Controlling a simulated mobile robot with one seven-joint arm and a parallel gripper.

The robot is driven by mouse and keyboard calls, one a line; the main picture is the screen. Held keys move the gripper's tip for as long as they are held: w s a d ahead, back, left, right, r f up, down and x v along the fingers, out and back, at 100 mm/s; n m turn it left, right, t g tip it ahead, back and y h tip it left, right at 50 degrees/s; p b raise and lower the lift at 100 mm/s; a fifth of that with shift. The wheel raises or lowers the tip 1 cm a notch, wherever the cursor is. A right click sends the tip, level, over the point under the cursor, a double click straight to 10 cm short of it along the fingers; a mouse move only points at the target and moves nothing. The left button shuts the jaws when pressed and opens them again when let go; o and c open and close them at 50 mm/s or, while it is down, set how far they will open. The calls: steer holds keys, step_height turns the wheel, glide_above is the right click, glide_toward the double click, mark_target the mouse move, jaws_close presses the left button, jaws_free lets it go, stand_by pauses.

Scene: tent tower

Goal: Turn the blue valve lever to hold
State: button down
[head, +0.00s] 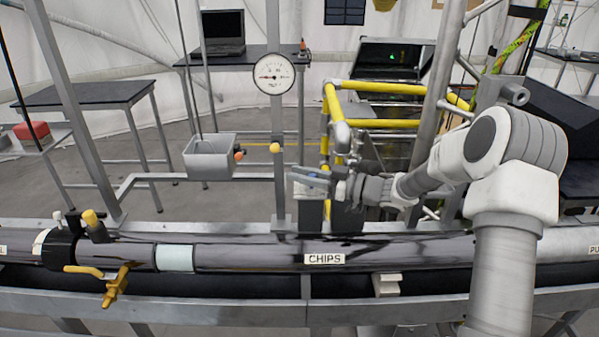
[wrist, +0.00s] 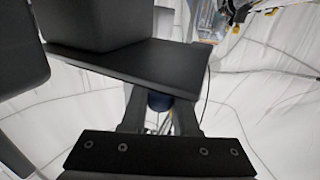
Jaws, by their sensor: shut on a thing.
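My gripper (head: 335,185) reaches in from the right, above the pipe and right of centre in the head view. It is shut on a blue-grey bar-like part (head: 308,177), which looks like the blue valve lever. In the wrist view a dark blue piece (wrist: 158,101) sits between the two fingers of my gripper (wrist: 160,108). The fingers and the dark palm hide much of it. The lever's pivot and any hold marking cannot be made out.
The long pipe (head: 240,253) with a CHIPS label (head: 324,259) crosses the front. A yellow-handled valve (head: 112,285) is at left. A round gauge (head: 273,74) and a grey bin (head: 210,156) stand behind. Yellow railings (head: 385,88) stand behind my gripper.

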steer(key=shift+r, duration=0.1)
steer(key=c, duration=0.7)
jaws_free()
steer(key=shift+a, duration=0.1)
